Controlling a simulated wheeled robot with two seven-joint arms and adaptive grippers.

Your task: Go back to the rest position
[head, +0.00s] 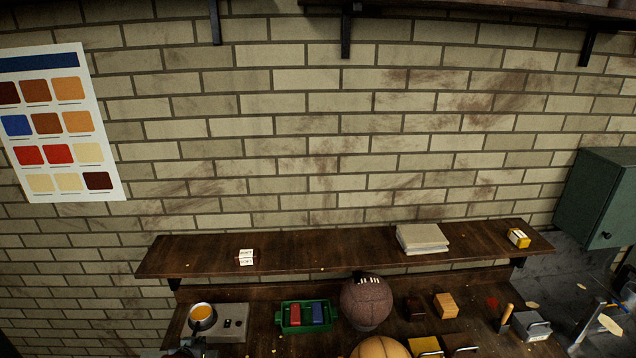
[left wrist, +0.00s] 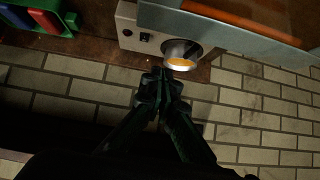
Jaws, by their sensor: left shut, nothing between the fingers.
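My left gripper (head: 190,347) shows small and dark at the bottom left of the head view, in front of the heater. In the left wrist view the left gripper (left wrist: 162,78) has its fingers together, with nothing between them. Its tips appear close to the metal pot of orange liquid (left wrist: 181,54); whether they touch it I cannot tell. My right gripper is not in view. A dark brown leather ball (head: 367,304) stands on the bench, and a tan ball (head: 380,349) is cut off by the bottom edge.
The pot (head: 202,317) sits on a grey heater box (head: 232,323). A green tray (head: 282,318) holds red and blue pieces. A wooden shelf (head: 330,250) runs above the bench along the brick wall. A green cabinet (head: 598,200) stands at the right.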

